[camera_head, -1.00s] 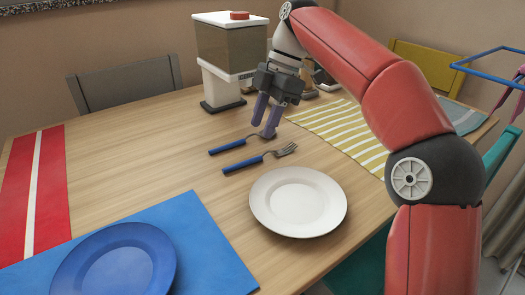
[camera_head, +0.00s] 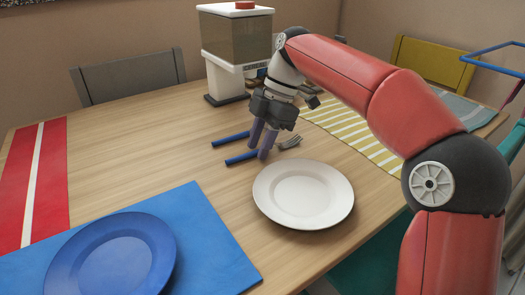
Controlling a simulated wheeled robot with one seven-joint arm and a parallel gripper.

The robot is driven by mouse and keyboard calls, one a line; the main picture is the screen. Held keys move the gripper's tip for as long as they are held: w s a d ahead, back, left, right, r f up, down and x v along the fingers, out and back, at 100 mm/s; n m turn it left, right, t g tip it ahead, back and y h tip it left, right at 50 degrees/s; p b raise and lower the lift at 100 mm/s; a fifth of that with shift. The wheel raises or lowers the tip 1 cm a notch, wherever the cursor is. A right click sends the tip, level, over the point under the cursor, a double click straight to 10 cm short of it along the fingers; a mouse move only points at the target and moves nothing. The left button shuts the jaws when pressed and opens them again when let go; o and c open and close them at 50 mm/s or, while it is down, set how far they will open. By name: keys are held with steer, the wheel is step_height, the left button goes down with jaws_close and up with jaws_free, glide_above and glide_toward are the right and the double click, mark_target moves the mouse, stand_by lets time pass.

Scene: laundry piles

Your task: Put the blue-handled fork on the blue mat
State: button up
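The blue-handled fork (camera_head: 241,159) lies on the wooden table, its metal tines (camera_head: 290,142) pointing right. My gripper (camera_head: 261,150) points down over the fork's neck, with its two purple fingers apart on either side of it. The fingers hide part of the neck; I cannot tell whether they touch it. The blue mat (camera_head: 205,225) lies at the table's front left, with a blue plate (camera_head: 110,262) on it.
A second blue-handled utensil (camera_head: 230,138) lies just behind the fork, its head hidden by my gripper. A white plate (camera_head: 303,195) sits in front. A dispenser (camera_head: 236,55) stands behind. Bare table lies between the fork and the mat.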

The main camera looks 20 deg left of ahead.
jaws_close()
